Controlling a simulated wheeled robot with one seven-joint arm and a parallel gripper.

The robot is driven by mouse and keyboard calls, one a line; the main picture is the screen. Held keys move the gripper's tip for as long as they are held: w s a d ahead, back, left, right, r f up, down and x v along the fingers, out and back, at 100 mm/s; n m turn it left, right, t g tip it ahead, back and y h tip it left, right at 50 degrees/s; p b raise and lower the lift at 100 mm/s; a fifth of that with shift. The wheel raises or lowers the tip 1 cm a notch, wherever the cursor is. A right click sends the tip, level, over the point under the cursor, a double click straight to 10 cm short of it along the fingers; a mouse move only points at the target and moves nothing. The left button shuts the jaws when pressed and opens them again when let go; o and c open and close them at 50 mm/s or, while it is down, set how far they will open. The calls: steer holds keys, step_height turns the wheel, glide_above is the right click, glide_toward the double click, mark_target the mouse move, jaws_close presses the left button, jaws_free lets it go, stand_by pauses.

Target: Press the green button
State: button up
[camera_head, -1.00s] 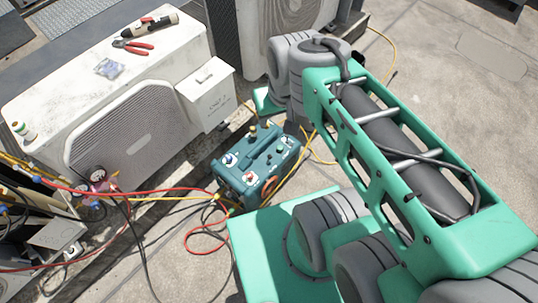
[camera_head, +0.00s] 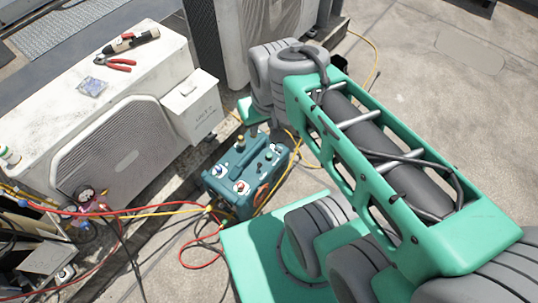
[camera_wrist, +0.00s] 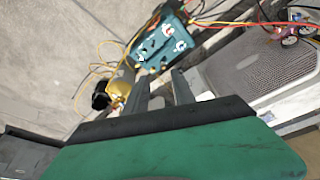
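A teal recovery machine (camera_head: 215,184) with a top handle stands on the roof floor beside the white condenser. Its top carries a blue-and-white knob (camera_head: 219,170), a red-and-white knob (camera_head: 241,187) and a small green spot (camera_head: 268,156) that looks like the green button. The machine also shows in the wrist view (camera_wrist: 150,52), beyond the fingers; the green button is too small to make out there. My gripper (camera_wrist: 159,76) is open and empty, its two grey fingers apart and pointing toward the machine. In the head view my arm mostly hides it.
The white condenser (camera_head: 130,140) stands left of the machine, with red-handled pliers (camera_head: 120,63) on top. Red and yellow hoses (camera_head: 150,209) run from the gauges (camera_head: 85,195) to the machine. A yellow cylinder (camera_wrist: 120,86) lies near my fingers in the wrist view. Concrete at right is open.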

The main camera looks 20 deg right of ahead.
jaws_close()
stand_by(1.3)
